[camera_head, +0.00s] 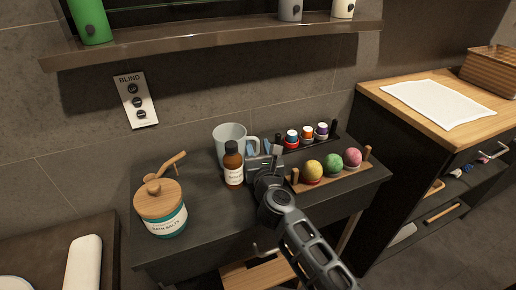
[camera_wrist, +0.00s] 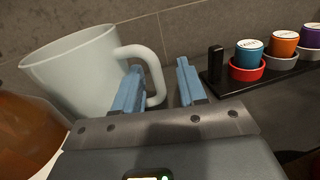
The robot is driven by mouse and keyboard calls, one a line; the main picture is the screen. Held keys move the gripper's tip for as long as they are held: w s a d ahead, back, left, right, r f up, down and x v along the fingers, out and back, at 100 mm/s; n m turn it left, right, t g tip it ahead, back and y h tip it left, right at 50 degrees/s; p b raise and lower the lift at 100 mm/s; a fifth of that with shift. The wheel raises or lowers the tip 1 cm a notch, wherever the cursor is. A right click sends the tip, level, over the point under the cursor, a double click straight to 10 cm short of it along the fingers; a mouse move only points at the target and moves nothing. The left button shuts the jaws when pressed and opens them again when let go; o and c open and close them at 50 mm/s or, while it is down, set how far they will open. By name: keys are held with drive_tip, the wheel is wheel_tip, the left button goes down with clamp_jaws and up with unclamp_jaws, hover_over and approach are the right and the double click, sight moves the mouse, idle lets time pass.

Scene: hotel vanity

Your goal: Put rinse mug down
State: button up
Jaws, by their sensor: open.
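The rinse mug (camera_head: 228,134) is pale grey-white and stands upright on the dark vanity top (camera_head: 215,205), near the wall, in the head view. Its handle points right. In the wrist view the mug (camera_wrist: 80,75) fills the left side, and its handle curves behind my left finger, with its outer bend showing between the blue fingers. My gripper (camera_head: 265,150) is open at the handle side of the mug; the fingers also show in the wrist view (camera_wrist: 160,88). I cannot tell whether a finger touches the handle. The mug's lower part is partly hidden by a brown bottle.
The brown bottle (camera_head: 233,166) stands close in front of the mug, left of my gripper. A bath-salts jar (camera_head: 160,208) is at left. A rack of coloured balls (camera_head: 333,164) and a tray of small capped pots (camera_head: 307,133) are at right. A shelf (camera_head: 210,42) overhangs behind.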

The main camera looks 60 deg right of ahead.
drive_tip(key=shift+r, duration=0.15)
drive_tip(key=b+v, duration=0.1)
drive_tip(key=v, duration=1)
drive_tip(key=shift+s+a+b, duration=0.3)
drive_tip(key=shift+s+a, duration=0.05)
